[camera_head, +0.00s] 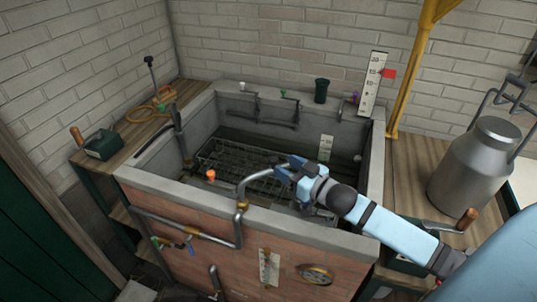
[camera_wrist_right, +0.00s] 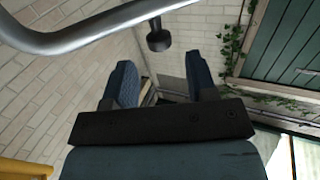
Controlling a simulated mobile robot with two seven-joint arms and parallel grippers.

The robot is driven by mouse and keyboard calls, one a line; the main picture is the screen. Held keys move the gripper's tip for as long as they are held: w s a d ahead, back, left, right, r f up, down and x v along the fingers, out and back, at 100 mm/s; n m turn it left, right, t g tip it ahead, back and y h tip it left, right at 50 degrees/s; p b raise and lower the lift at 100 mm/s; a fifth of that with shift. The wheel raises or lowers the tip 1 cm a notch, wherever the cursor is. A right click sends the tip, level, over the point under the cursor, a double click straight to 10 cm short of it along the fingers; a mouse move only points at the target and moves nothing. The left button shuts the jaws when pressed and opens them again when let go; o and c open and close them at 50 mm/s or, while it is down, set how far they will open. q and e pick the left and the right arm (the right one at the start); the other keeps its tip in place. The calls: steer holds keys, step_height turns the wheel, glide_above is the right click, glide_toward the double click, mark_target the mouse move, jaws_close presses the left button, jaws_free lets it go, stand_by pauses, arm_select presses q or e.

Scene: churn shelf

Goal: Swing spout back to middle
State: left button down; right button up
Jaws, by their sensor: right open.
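The spout (camera_head: 262,172) is a grey bent pipe that rises from the front rim of the stone sink (camera_head: 150,185). Its upper arm reaches right over the basin, to my right gripper (camera_head: 289,167). In the wrist view the spout (camera_wrist_right: 75,38) crosses the upper left, and its short dark downturned end (camera_wrist_right: 158,40) shows just above the gap between the fingertips of my right gripper (camera_wrist_right: 160,64). The fingers are apart, with nothing seen between them. I cannot tell whether a finger touches the spout. My left gripper is not in view.
A wire rack (camera_head: 235,162) lies in the basin. An orange-topped piece (camera_head: 211,175) stands near the front rim. A metal churn (camera_head: 478,165) stands on the right bench, and a green box (camera_head: 103,144) on the left one. A yellow post (camera_head: 412,75) rises behind right.

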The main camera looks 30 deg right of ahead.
steer(key=x, duration=0.7)
steer(key=shift+p, duration=0.45)
steer(key=shift+w, duration=0.1)
steer(key=shift+c, duration=0.5)
jaws_close()
